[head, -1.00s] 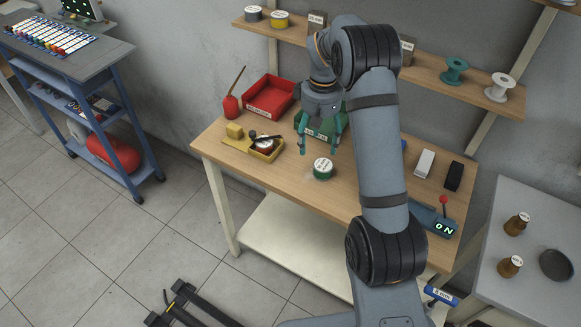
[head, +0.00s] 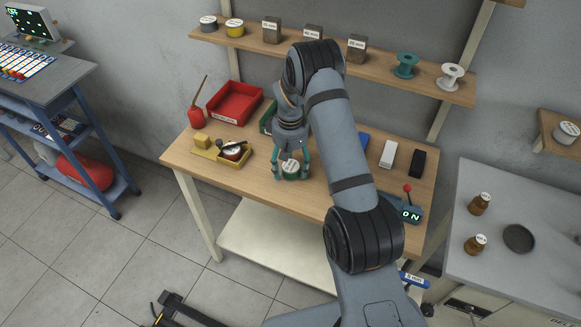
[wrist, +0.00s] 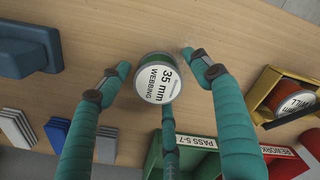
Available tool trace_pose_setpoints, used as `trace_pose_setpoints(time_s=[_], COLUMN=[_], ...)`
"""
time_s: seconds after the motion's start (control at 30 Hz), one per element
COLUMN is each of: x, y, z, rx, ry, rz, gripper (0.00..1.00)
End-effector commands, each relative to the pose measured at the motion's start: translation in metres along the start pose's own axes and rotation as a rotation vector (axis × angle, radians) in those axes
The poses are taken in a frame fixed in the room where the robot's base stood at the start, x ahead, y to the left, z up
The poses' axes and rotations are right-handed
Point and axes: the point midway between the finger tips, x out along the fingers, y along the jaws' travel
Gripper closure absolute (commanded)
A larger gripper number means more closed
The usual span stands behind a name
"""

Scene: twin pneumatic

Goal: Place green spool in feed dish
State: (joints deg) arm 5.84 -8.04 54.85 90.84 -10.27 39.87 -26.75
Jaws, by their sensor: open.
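The green spool (head: 291,170) stands upright on the wooden workbench, its white label facing up. In the wrist view the spool (wrist: 154,78) reads "35 mm WEBBING". My gripper (head: 291,178) is over the spool with its teal fingers spread around it. In the wrist view my gripper (wrist: 155,64) is open, with visible gaps between the spool and the two side fingers; a third finger is partly hidden behind the spool. A dark round dish (head: 519,238), which looks like the feed dish, lies on the grey table at right and appears empty.
A yellow tray (head: 236,162) with a spool in it, a red bin (head: 235,103) and a partly hidden green bin (head: 266,122) are left of my gripper. White (head: 388,154) and black (head: 418,163) blocks lie to the right. Brown bottles (head: 480,204) stand beside the dish.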

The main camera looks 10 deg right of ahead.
Motion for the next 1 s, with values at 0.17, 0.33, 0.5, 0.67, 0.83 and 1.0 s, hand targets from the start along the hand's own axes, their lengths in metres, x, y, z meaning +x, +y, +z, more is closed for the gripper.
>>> trace_pose_setpoints(time_s=[0.17, 0.33, 0.5, 0.67, 0.83, 1.0], x=[0.0009, 0.0007, 0.0006, 0.0005, 0.0005, 0.0005], y=[0.0006, 0.0005, 0.0005, 0.0005, 0.0004, 0.0004], z=[-0.0003, -0.0003, -0.0002, -0.0002, -0.0003, -0.0003], rx=[0.001, 0.0, 0.0, 0.0, 0.0, 0.0], ry=[0.001, 0.001, 0.001, 0.001, 0.001, 0.001], rz=[0.0, 0.0, 0.0, 0.0, 0.0, 0.0], gripper=[0.36, 0.44, 0.54, 0.64, 0.74, 0.84])
